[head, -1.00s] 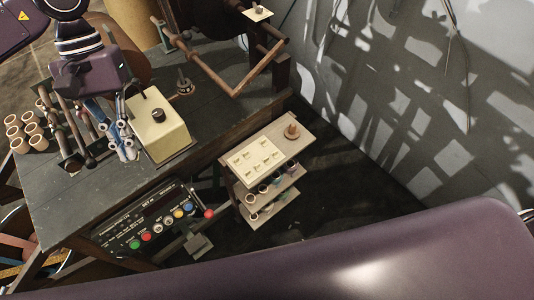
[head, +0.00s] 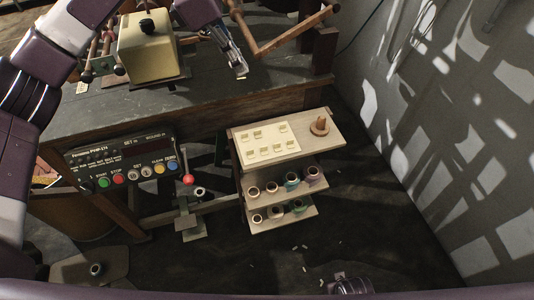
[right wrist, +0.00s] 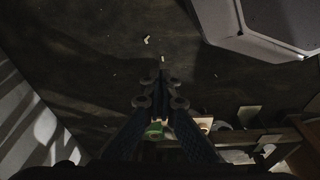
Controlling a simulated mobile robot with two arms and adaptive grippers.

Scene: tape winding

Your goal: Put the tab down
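My left gripper (head: 239,69) is above the dark workbench (head: 215,98), close to its front edge and right of the cream box with a black knob (head: 146,43). Its fingers are together, pointing down, with a small pale tab (head: 242,77) at the tips. Whether the tab touches the bench is hard to tell. More pale tabs lie on a cream card (head: 272,141) on the top shelf of the small stand. My right gripper (right wrist: 160,82) shows in the right wrist view, its fingers drawn together with nothing visible between them, over the dark floor.
The stand (head: 322,144) has a wooden piece (head: 320,125) on top and several spools (head: 292,181) on lower shelves. A control panel (head: 122,162) hangs below the bench front. A wooden crank frame (head: 290,35) is right of the left gripper. Pale scraps lie on the floor.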

